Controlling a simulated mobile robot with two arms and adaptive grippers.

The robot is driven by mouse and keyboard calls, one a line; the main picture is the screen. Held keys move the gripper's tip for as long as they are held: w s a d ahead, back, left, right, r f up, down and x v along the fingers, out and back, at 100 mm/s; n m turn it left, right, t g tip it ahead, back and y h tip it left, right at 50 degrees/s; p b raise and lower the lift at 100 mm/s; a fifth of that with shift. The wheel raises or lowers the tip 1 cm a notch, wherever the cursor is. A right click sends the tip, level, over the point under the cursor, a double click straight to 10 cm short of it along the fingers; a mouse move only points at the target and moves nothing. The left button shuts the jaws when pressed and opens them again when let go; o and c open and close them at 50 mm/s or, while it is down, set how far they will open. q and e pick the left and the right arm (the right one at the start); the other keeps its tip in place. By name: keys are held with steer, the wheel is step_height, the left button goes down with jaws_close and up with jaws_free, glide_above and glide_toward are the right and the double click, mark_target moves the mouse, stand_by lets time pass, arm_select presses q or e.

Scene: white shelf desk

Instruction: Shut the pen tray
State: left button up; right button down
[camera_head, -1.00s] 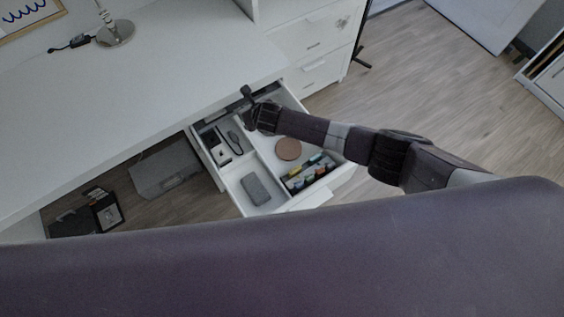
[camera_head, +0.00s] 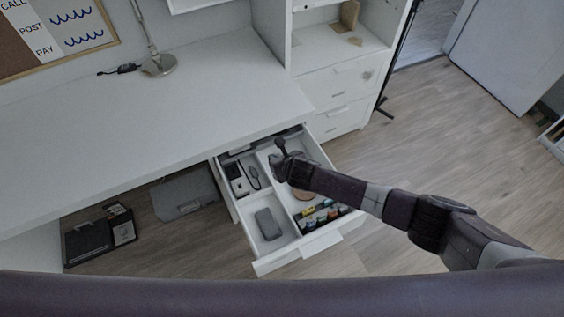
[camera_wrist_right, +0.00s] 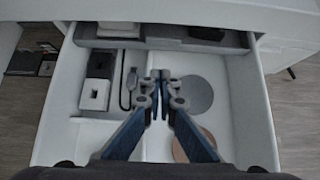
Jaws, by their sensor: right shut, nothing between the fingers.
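The pen tray is a white drawer (camera_head: 262,266) under the desk, pulled well out in the head view. Its rim also shows in the right wrist view (camera_wrist_right: 260,110). Inside are a grey case (camera_head: 268,223), a white-and-black device (camera_head: 238,181), a cable (camera_head: 254,178), a brown disc (camera_head: 303,193) and several coloured bottles (camera_head: 322,215). A grey disc (camera_wrist_right: 196,95) shows in the right wrist view. My right gripper (camera_head: 281,146) is shut and empty over the drawer's middle to rear; it also shows in the right wrist view (camera_wrist_right: 160,75). My left gripper is not in view.
The white desktop (camera_head: 200,95) overhangs the drawer's rear, with a lamp base (camera_head: 159,65) on it. A white cabinet (camera_head: 345,95) stands right of the desk. A grey box (camera_head: 184,195) and dark items (camera_head: 98,236) lie under the desk. Floor right of the drawer is clear.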

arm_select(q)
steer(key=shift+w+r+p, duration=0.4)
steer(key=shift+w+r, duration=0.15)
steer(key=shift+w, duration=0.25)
arm_select(e)
steer(key=v, duration=0.6)
steer(key=shift+s+d+r, duration=0.15)
steer(key=shift+r, duration=0.1)
